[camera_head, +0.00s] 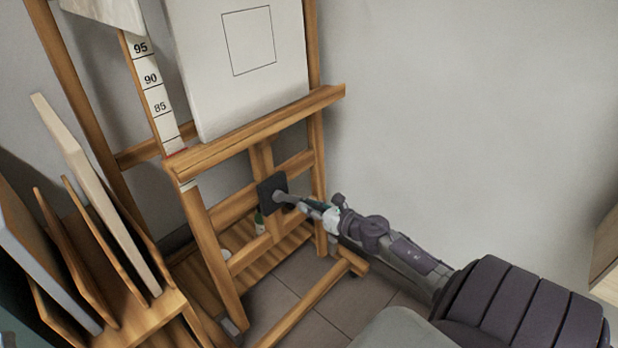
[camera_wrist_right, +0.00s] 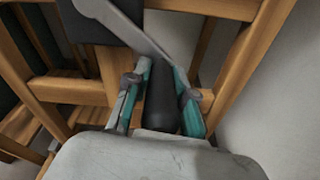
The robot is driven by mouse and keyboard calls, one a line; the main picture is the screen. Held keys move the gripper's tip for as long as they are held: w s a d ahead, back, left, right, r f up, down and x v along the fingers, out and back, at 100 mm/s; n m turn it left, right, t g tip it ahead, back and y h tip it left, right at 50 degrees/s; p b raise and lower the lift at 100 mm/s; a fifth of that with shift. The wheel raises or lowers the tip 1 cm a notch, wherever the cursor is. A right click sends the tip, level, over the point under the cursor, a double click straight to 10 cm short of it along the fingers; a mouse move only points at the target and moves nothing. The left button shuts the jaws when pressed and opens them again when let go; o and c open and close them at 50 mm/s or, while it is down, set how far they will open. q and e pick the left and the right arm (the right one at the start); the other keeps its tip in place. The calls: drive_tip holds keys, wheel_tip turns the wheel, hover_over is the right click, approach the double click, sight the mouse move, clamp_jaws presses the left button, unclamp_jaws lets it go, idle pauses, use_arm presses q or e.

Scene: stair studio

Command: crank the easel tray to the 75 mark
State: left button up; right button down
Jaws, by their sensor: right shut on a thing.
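The wooden easel tray (camera_head: 262,128) runs across the easel and carries a white canvas (camera_head: 245,90) with a square outline. A scale strip (camera_head: 153,90) at its left end shows 95, 90 and 85. A small red mark (camera_head: 177,153) at the tray sits below the 85 label; no number is readable beside it. A dark square crank housing (camera_head: 271,191) is on the easel's centre post below the tray. My right gripper (camera_head: 306,205) is shut on the black crank handle (camera_wrist_right: 161,98), between its teal-sided fingers. The grey crank arm (camera_wrist_right: 128,27) slants across the wrist view. My left gripper is not in view.
A wooden rack (camera_head: 150,318) with several upright boards stands at the lower left. An easel foot (camera_head: 305,302) reaches forward on the tiled floor. Small items (camera_head: 259,222) are on the slatted lower shelf. A bare wall (camera_head: 460,120) lies to the right.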

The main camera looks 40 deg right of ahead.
drive_tip(key=shift+d+r, duration=0.1)
drive_tip(key=shift+d, duration=0.15)
drive_tip(key=c, duration=1)
unclamp_jaws()
drive_tip(key=shift+o, duration=0.2)
drive_tip(key=shift+a, duration=0.1)
drive_tip(key=v, duration=1.2)
